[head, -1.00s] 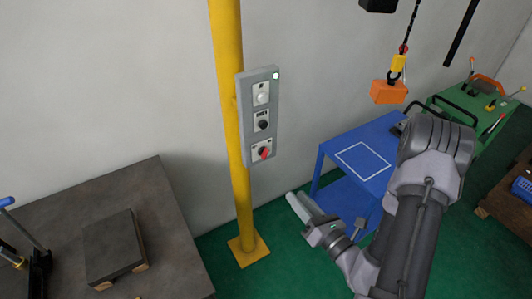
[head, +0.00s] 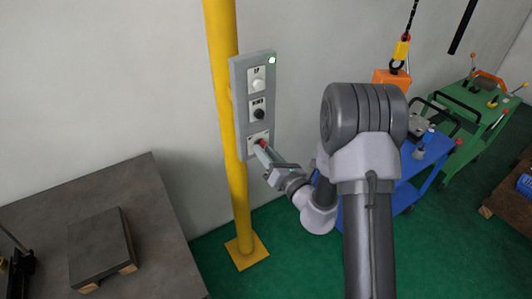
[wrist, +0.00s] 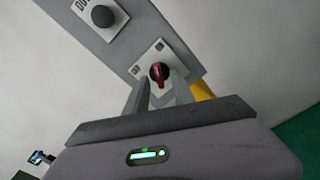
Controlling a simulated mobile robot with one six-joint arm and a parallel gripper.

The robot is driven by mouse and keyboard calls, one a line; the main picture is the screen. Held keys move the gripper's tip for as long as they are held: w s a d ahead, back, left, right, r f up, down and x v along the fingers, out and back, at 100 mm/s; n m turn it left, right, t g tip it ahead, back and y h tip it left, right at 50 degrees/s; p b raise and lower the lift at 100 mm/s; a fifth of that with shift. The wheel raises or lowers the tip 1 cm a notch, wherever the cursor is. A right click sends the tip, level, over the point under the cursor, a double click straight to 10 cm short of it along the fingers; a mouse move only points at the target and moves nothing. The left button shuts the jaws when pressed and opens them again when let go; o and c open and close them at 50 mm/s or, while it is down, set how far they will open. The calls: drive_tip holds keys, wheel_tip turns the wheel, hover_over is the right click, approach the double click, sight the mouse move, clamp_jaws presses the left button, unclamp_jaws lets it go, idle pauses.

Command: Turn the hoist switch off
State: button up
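A grey control box (head: 238,110) is fixed to a yellow post. It has a white button marked UP (head: 258,85), a black button marked DOWN (head: 259,114), and a red rotary switch (head: 261,143) at the bottom. A small lamp (head: 272,60) at its top looks lit, pale green. My gripper (head: 263,149) is at the red switch and partly covers it in the head view. In the wrist view, the red switch handle (wrist: 158,74) shows between my two open fingers (wrist: 159,83), with a gap on each side. I cannot tell whether the fingertips touch the plate.
The yellow post (head: 239,200) stands left of my arm. An orange hoist block (head: 390,77) hangs on a chain behind my arm. A blue cart (head: 424,165) and a green cart (head: 483,112) are at right, a dark table (head: 150,220) at left.

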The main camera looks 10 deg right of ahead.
clamp_jaws()
idle(0.3)
drive_tip(key=n+b, duration=0.4)
drive_tip(key=n, duration=0.2)
drive_tip(key=n+b, duration=0.4)
drive_tip(key=n, duration=0.1)
drive_tip(key=shift+d+n, duration=0.2)
drive_tip(key=shift+n, duration=0.2)
idle(0.5)
